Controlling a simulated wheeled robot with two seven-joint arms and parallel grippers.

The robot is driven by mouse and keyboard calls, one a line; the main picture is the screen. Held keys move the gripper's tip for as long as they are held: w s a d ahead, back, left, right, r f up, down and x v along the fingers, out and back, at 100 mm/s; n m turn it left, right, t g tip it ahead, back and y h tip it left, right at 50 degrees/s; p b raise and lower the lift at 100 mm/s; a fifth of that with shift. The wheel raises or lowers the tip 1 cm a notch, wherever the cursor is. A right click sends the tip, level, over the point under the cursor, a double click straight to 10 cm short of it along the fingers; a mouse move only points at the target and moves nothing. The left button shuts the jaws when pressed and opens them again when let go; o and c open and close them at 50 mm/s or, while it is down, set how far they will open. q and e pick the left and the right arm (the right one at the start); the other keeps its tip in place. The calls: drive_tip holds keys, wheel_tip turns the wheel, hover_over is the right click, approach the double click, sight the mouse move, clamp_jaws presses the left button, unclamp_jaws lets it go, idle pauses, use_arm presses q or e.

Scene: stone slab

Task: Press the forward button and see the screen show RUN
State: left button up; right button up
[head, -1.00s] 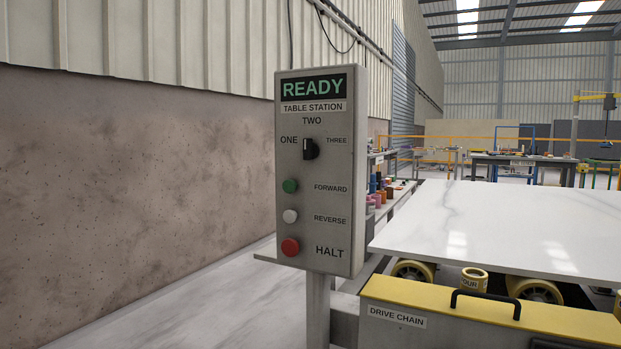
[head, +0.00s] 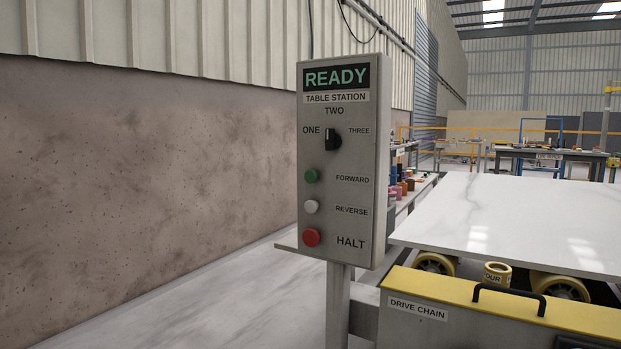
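A grey control box (head: 344,160) labelled TABLE STATION stands on a post in the middle of the head view. Its screen (head: 335,77) shows READY in green letters. Below it is a black selector knob (head: 333,139) among the labels ONE, TWO and THREE. The green forward button (head: 311,176) is under the knob, with the white reverse button (head: 311,207) and the red halt button (head: 311,238) below it. Neither gripper is in view.
A white marble slab (head: 500,220) lies on yellow-wheeled rollers at right. A yellow-topped DRIVE CHAIN cover (head: 450,290) with a black handle is in front of it. A brown wall (head: 140,180) runs along the left. Workbenches (head: 548,155) stand far back.

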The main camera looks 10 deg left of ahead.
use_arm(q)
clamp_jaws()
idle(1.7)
